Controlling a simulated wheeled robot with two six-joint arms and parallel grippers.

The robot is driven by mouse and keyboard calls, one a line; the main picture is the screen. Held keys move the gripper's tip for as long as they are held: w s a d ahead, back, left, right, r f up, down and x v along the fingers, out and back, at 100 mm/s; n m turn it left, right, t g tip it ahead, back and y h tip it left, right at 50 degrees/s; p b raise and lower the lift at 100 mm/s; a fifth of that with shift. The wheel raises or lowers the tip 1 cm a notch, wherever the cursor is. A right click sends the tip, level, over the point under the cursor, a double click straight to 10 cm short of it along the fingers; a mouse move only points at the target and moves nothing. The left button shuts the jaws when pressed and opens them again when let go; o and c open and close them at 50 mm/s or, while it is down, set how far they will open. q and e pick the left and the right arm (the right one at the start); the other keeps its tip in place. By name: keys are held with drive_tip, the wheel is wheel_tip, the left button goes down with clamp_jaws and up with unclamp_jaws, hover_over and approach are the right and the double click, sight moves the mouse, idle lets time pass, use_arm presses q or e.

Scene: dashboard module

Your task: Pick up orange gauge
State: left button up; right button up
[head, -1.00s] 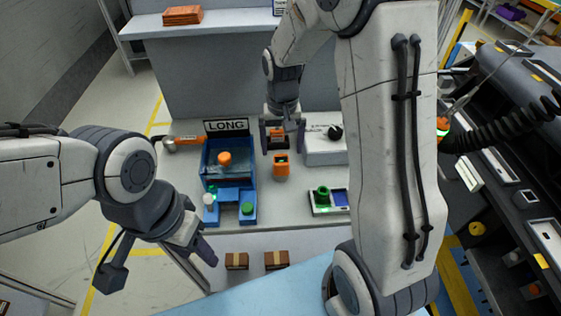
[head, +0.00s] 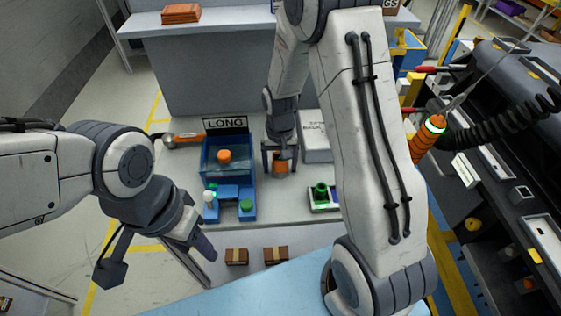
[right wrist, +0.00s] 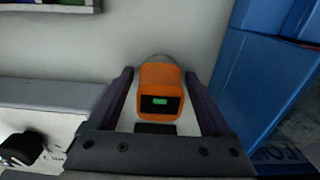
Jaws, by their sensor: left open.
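The orange gauge (head: 280,169) stands on the grey bench to the right of the blue bin. In the right wrist view the gauge (right wrist: 161,95) shows a dark face with a small green display. My right gripper (head: 280,160) is above and around it, one finger on each side. In the right wrist view the fingers of this gripper (right wrist: 162,98) are open, with gaps between them and the gauge. My left gripper (head: 196,243) is open and empty, in front of the bench at the left, away from the gauge.
A blue bin (head: 207,172) with a LONG sign (head: 225,123) stands close to the left of my right gripper. A white box (head: 318,149) and a small tray with a green part (head: 320,192) are to the right. A hammer (head: 184,139) lies behind left.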

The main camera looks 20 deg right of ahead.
clamp_jaws()
drive_tip(key=shift+r, duration=0.15)
